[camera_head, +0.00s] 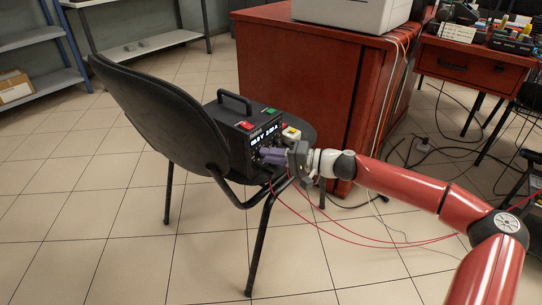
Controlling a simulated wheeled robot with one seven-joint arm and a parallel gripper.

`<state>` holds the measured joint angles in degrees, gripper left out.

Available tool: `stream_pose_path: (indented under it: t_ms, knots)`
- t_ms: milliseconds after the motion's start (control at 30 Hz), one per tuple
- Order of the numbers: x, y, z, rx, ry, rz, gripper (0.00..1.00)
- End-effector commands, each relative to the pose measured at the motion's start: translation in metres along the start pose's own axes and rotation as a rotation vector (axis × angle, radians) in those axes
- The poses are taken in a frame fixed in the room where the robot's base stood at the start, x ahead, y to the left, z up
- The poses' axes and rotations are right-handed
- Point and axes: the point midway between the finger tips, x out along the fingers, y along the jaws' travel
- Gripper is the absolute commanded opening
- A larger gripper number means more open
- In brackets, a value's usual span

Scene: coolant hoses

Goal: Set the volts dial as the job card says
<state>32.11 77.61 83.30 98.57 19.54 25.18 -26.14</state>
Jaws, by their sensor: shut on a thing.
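A black power supply (247,135) with a carry handle stands on the seat of a dark chair. Its front panel faces right, toward my arm, and has a lit white display (287,130) too small to read surely. Red and green patches show on its top. My gripper (266,158) reaches in from the right, its fingers at the lower front panel. It is shut on a dial there, which the fingers hide; I cannot tell which dial it is. No job card can be made out.
The chair backrest (155,112) rises left of the supply. Thin red leads (335,232) hang from the panel and run right, below my arm. A red cabinet (310,80) stands close behind. The tiled floor at front left is clear.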

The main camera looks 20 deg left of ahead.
Motion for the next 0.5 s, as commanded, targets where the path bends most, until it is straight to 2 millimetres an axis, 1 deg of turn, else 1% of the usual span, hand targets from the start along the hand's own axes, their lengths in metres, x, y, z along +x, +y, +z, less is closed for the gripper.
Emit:
stream_pose_path:
  t_ms: [167,200,300,333,367,500]
  knots:
    - [-0.0006,0.0006,-0.0012,0.0,0.004,0.002,0.0]
    - [-0.0006,0.0006,-0.0012,0.0,0.004,0.002,0.23]
    - [-0.0006,0.0005,-0.001,-0.001,0.003,0.002,0.36]
    - [-0.0005,0.0005,-0.0009,-0.001,0.003,0.002,0.4]
    - [-0.0005,0.0005,-0.0008,-0.001,0.002,0.001,0.41]
    - [-0.0003,0.0003,-0.0005,-0.001,0.001,0.001,0.41]
